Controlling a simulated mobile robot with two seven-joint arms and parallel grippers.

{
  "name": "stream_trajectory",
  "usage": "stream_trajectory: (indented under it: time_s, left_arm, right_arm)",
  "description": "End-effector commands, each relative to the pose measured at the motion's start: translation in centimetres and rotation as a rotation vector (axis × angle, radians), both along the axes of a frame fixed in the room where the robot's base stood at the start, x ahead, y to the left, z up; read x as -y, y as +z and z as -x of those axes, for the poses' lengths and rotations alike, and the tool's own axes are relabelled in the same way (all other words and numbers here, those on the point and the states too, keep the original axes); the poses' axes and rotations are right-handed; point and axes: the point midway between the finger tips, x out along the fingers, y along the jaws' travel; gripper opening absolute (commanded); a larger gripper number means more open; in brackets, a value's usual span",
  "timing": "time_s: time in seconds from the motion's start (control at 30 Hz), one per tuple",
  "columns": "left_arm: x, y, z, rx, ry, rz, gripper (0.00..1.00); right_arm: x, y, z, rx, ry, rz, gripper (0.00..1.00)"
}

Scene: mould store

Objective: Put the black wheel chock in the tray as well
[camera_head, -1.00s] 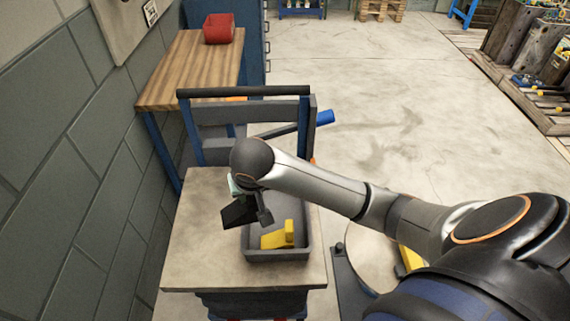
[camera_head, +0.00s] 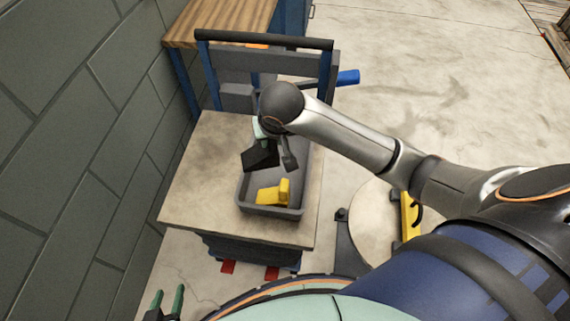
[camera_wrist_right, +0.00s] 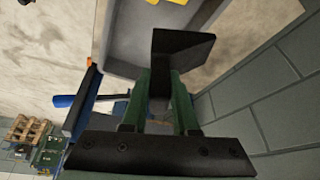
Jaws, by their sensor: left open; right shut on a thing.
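The black wheel chock (camera_head: 261,157) is held in my right gripper (camera_head: 273,146), above the far left part of the grey tray (camera_head: 243,199). In the right wrist view the black chock (camera_wrist_right: 181,50) sits between the green fingers of my right gripper (camera_wrist_right: 161,85), with the tray (camera_wrist_right: 124,45) behind it. A yellow chock-like block (camera_head: 272,193) lies in the tray. The tray stands on the bench top (camera_head: 190,180). My left gripper (camera_head: 166,302) shows at the bottom left, open and empty, low and apart from the bench.
A dark push bar (camera_head: 262,40) runs across the back of the bench. A blue-ended handle (camera_head: 347,77) sticks out to the right. A wooden table (camera_head: 215,22) stands behind, and a block wall (camera_head: 90,130) is close on the left. The bench top left of the tray is clear.

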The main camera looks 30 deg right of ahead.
Motion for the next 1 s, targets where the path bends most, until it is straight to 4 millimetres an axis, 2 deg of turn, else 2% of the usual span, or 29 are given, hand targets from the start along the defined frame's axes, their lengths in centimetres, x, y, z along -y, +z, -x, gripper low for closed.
stream_trajectory:
  time_s: [0.17, 0.47, 0.6, 0.73, 1.0]
  left_arm:
    - [-0.1, -0.3, 0.0, -0.001, 0.001, -0.001, 0.50]
    - [-0.1, -1.1, 0.0, -0.002, 0.001, -0.001, 0.50]
    - [-0.1, -1.7, 0.1, -0.002, 0.001, -0.002, 0.50]
    - [-0.1, -2.0, 0.1, -0.002, 0.001, -0.002, 0.50]
    - [-0.1, -2.4, 0.1, -0.003, 0.001, -0.001, 0.50]
  right_arm:
    - [1.5, -0.8, -1.1, 0.000, -0.002, 0.003, 0.00]
    - [7.2, -4.1, -5.7, 0.000, -0.005, 0.004, 0.00]
    - [8.9, -7.0, -7.2, -0.001, -0.003, 0.001, 0.00]
    - [9.9, -8.6, -8.1, 0.000, 0.000, 0.000, 0.00]
    - [10.9, -10.0, -8.9, 0.002, 0.000, 0.000, 0.00]
